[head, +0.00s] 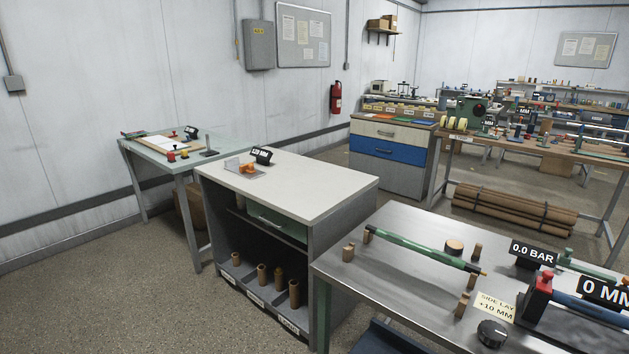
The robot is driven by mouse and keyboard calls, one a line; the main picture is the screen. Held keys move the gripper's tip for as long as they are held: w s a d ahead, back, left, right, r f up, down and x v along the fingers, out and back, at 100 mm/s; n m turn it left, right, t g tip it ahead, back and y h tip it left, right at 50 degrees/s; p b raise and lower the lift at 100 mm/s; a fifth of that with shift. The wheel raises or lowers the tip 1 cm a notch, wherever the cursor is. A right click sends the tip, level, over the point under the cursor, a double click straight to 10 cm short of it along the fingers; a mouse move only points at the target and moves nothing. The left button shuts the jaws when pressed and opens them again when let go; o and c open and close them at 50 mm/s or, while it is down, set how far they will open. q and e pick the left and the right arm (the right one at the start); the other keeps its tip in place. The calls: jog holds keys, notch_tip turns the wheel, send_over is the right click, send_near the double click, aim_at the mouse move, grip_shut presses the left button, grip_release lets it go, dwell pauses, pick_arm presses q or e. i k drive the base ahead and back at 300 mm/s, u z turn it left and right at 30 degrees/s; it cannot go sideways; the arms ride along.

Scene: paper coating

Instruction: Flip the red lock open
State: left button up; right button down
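A small red part (545,281), which looks like the red lock, sits on top of a dark upright block at the lower right of the head view. It is on the near metal table (400,262), beside a blue roller (592,308) that runs off the right edge. The red part is too small to tell whether it is open or closed. Neither of my grippers is in view.
A green rod (415,247) lies across small wooden posts on the near table. A black knob (492,333) and a side lay note (496,306) are near its front. A white-topped cabinet (310,185) stands left of it. Grey floor is clear at the lower left.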

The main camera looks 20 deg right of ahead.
aim_at(544, 284)
jog(key=z, duration=0.9)
jog(key=i, duration=0.85)
jog(key=z, duration=0.6)
